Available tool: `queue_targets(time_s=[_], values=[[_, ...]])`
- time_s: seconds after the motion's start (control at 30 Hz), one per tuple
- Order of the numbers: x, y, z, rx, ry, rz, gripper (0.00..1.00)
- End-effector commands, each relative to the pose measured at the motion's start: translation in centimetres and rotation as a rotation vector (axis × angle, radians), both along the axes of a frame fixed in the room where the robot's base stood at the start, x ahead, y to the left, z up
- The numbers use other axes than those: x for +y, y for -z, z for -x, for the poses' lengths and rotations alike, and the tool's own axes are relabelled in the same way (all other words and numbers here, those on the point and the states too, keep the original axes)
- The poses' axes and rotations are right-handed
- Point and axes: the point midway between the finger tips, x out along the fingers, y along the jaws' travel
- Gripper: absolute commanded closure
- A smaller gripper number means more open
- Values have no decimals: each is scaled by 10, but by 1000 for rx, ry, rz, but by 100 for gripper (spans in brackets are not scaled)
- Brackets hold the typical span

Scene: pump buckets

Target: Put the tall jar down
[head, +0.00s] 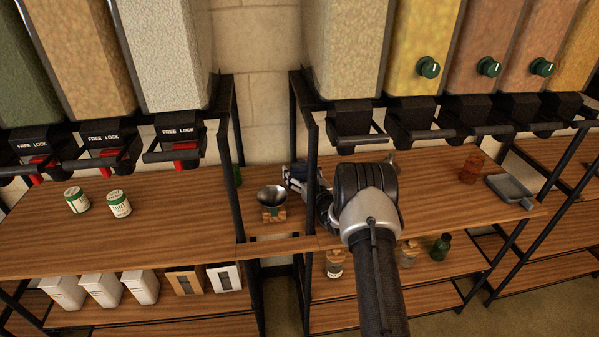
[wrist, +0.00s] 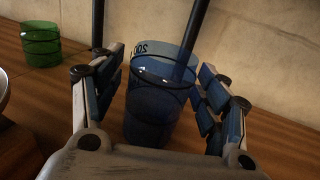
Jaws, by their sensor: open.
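A clear blue glass jar (wrist: 160,105), with dark markings near its rim, stands upright on the wooden shelf in the wrist view. I take it to be the tall jar. My gripper (wrist: 163,68) is open, with one finger on each side of the jar and a small gap visible at the right. The jar's lower near part is hidden by the gripper body. In the head view my gripper (head: 292,179) is by the black shelf post, and the jar cannot be made out there.
A green glass (wrist: 41,45) stands to the left in the wrist view. A metal funnel (head: 272,196) on a wooden stand is just left of my gripper. Black posts (head: 311,165) rise close by. Two white-green tins (head: 118,204) stand on the left shelf; a grey tray (head: 510,188) lies right.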

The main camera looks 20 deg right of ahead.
Motion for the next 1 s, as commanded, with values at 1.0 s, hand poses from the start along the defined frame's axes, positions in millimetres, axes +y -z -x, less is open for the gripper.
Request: queue_targets(time_s=[1.0], values=[[-3, -3, 75, 0, 0, 0, 32]])
